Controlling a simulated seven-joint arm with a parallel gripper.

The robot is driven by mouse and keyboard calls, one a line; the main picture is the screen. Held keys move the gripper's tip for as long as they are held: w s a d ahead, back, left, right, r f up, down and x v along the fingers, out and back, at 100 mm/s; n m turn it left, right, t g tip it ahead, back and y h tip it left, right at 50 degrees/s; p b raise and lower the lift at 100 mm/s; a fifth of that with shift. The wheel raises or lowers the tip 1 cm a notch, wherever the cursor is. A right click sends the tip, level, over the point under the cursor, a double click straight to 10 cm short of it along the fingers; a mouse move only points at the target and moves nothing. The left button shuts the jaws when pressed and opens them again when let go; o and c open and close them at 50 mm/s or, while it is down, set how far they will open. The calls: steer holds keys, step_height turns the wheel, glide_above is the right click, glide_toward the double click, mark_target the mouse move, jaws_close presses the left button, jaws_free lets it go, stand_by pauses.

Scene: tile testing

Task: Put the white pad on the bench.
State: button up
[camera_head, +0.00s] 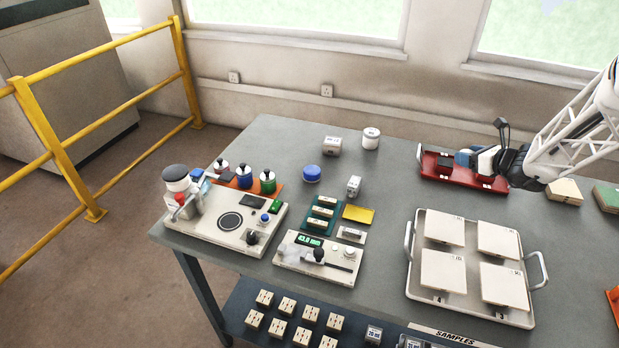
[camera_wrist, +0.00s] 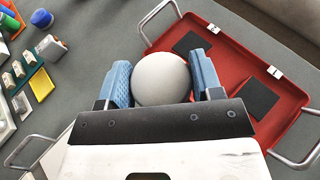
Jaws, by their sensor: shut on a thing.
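My gripper (camera_wrist: 165,82) has two blue fingers shut on a smooth, rounded white object, which I take for the white pad (camera_wrist: 161,78). It is over the red tray (camera_wrist: 229,72), near its left part in the wrist view; I cannot tell whether the pad touches the tray. In the head view my gripper (camera_head: 473,158) is low over the same tray (camera_head: 435,183), at the back right of the grey bench (camera_head: 385,235). The pad is hard to make out there among the white and blue gripper parts. The bench also shows in the wrist view (camera_wrist: 95,40).
Two dark pads lie in the red tray, one shown at its middle (camera_wrist: 190,43). A handled white tray (camera_head: 472,292) with square tiles stands in front. Instruments (camera_head: 265,222), bottles and a white jar (camera_head: 371,138) stand left.

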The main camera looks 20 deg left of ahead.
steer(key=w+a+n+g+y, duration=0.1)
steer(key=w+a+n+g, duration=0.15)
steer(key=a, duration=1.15)
steer(key=n+g+y, duration=0.2)
steer(key=n+g, duration=0.4)
glide_above(271, 160)
steer(key=shift+s+d+f+m, duration=0.1)
steer(key=shift+f+m, duration=0.1)
steer(key=shift+m, duration=0.05)
steer(key=shift+f, duration=0.1)
steer(key=shift+f, duration=3.05)
steer(key=shift+f, duration=1.85)
